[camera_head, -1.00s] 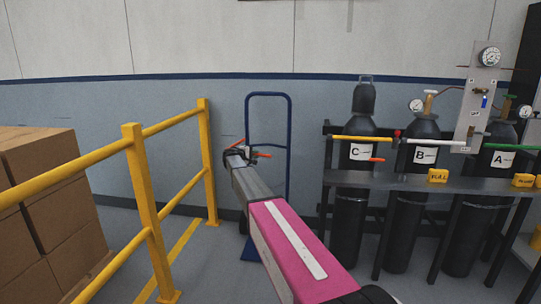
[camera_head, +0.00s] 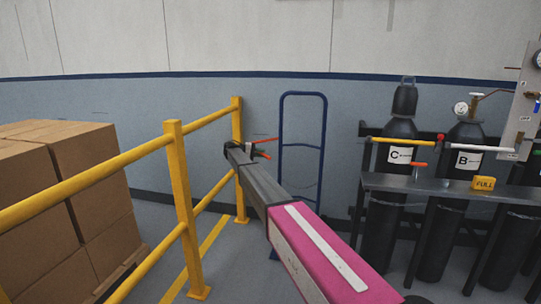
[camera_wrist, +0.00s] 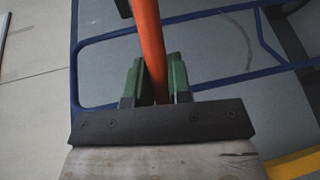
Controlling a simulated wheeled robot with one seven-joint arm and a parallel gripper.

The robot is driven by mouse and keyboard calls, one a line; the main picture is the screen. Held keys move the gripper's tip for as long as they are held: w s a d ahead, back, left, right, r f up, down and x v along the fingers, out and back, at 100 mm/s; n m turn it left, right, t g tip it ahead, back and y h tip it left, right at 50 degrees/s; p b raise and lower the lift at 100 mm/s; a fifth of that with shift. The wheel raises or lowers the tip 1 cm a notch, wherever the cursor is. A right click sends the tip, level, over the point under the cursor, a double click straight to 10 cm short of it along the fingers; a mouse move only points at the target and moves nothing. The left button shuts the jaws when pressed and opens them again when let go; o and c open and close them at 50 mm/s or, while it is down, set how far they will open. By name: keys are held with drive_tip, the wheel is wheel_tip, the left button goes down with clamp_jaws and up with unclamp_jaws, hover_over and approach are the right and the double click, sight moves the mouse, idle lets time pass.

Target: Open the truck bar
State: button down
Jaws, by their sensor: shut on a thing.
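A blue hand truck (camera_head: 325,150) stands upright against the wall in the head view. An orange-red bar (camera_wrist: 149,45) runs between the two green fingers of my gripper (camera_wrist: 158,82) in the wrist view, and the gripper is shut on it. The blue truck frame (camera_wrist: 100,40) lies behind the bar there. In the head view my gripper (camera_head: 262,150) is small, just left of the truck frame and close to the yellow rail. How the bar joins the truck is not clear.
A yellow guard rail (camera_head: 180,190) stands left of my arm, with stacked cardboard boxes (camera_head: 95,160) behind it. Black gas cylinders (camera_head: 396,170) stand in a grey rack (camera_head: 440,187) at the right. Some floor is free between rail and rack.

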drive_tip(key=shift+w+a+g, duration=0.2)
drive_tip(key=shift+a+g, duration=0.1)
drive_tip(key=shift+a, duration=0.15)
drive_tip(key=c, duration=1.1)
unclamp_jaws()
